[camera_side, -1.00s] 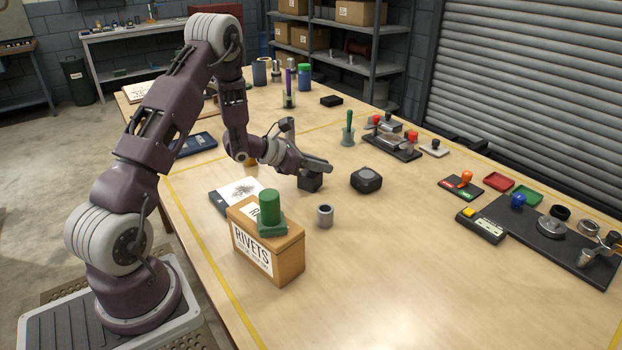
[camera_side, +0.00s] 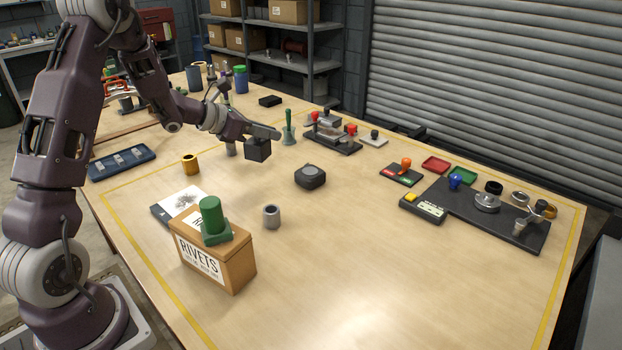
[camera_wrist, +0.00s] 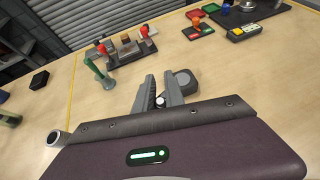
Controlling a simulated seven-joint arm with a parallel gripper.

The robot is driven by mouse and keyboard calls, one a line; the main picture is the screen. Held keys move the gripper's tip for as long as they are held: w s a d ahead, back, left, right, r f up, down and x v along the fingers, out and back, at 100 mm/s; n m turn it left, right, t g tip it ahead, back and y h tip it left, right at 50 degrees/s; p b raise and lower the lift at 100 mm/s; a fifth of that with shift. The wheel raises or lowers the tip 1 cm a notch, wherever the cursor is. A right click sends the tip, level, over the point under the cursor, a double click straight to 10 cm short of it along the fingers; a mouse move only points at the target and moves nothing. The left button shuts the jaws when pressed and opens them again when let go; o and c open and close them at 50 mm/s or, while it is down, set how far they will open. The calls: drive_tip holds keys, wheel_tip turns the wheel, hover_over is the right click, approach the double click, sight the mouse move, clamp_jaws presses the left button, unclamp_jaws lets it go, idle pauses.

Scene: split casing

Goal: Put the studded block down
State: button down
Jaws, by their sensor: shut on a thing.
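The studded block (camera_side: 257,151) is a dark, boxy piece. My gripper (camera_side: 262,133) is shut on it and holds it from above; it seems to hang a little above the table. In the wrist view, my gripper (camera_wrist: 160,90) has its two grey fingers close together, with a small pale round stud showing between them. Most of the block is hidden there. A second dark block with a round top, a casing part (camera_side: 310,176), sits on the table to the right of the held block. It also shows in the wrist view (camera_wrist: 187,82), partly behind the right finger.
A green bell-like tool (camera_side: 289,130) stands behind the held block, with a clamp fixture (camera_side: 335,135) beyond. A grey cylinder (camera_side: 272,216) and the RIVETS box (camera_side: 215,262) with a green stamp on top stand nearer. The tabletop (camera_side: 390,260) at front right is clear.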

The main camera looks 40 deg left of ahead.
drive_tip(key=w+d+m+g+h, duration=0.1)
drive_tip(key=w+d, duration=0.3)
drive_tip(key=d, duration=0.3)
drive_tip(key=w+d+m+h, duration=0.2)
drive_tip(key=w+d, duration=0.1)
drive_tip(key=d, duration=0.4)
drive_tip(key=w+d+m+g+h, duration=0.1)
drive_tip(key=w+d, duration=0.3)
drive_tip(key=d, duration=0.3)
drive_tip(key=shift+s+d+f, duration=0.1)
drive_tip(key=shift+d+f, duration=0.05)
drive_tip(key=shift+f, duration=2.2)
drive_tip(key=shift+s+d+f, duration=0.1)
drive_tip(key=shift+d+f, duration=0.05)
drive_tip(key=shift+f, duration=2.15)
drive_tip(key=c, duration=1.8)
unclamp_jaws()
drive_tip(key=shift+f, duration=0.25)
drive_tip(key=shift+c, duration=0.2)
drive_tip(key=o, duration=0.4)
drive_tip(key=shift+o, duration=0.2)
drive_tip(key=shift+r, duration=0.1)
